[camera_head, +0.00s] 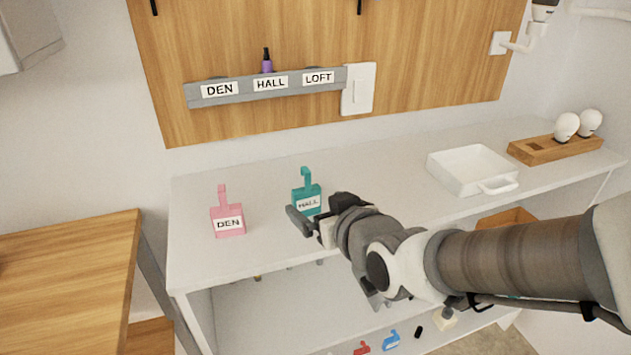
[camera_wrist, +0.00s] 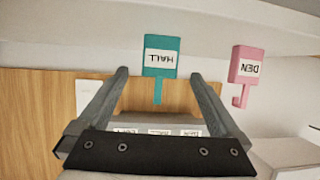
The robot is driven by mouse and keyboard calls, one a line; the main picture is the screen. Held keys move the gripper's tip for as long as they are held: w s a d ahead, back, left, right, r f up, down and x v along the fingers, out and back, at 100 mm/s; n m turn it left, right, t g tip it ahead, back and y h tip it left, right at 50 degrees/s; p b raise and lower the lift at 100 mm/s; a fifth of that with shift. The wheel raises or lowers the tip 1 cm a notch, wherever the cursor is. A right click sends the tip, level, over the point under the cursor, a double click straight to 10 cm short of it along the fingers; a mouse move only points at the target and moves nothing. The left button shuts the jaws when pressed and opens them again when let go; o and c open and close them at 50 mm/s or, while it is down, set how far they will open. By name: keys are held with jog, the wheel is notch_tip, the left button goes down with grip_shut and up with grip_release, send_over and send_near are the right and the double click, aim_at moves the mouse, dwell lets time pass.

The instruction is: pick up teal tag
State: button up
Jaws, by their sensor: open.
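The teal tag (camera_head: 305,187) has a hooked stem and a white label reading HALL. It stands on the white shelf top, right of the pink tag. In the wrist view the teal tag (camera_wrist: 160,58) appears upside down, ahead of and between the fingers. My gripper (camera_head: 312,222) is open and empty, close in front of the teal tag in the head view; whether it touches cannot be told. Both fingers also show in the wrist view (camera_wrist: 165,88). The lower edge of the teal tag is close to my gripper in the head view.
A pink tag (camera_head: 228,218) labelled DEN stands to the left. A grey rack (camera_head: 250,92) labelled DEN, HALL and LOFT is on the wooden board behind, with a purple item (camera_head: 267,63) on it. A white tray (camera_head: 470,172) and a wooden holder (camera_head: 560,148) stand right.

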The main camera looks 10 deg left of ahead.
aim_at(308, 199)
jog(key=shift+p+x, duration=0.65)
jog(key=shift+x, duration=0.25)
jog(key=shift+b+x, duration=0.45)
jog(key=shift+x, duration=0.55)
jog(key=shift+w+a+f, duration=0.2)
jog(key=shift+w+a, duration=0.05)
jog(key=shift+w, duration=0.05)
jog(key=b+x, duration=0.2)
jog(key=x, duration=0.2)
jog(key=shift+f, duration=0.25)
jog(key=shift+w+a, duration=0.25)
jog(key=shift+w, duration=0.15)
jog(key=shift+c, duration=0.2)
jog(key=c, duration=1.4)
jog(key=shift+o, duration=0.2)
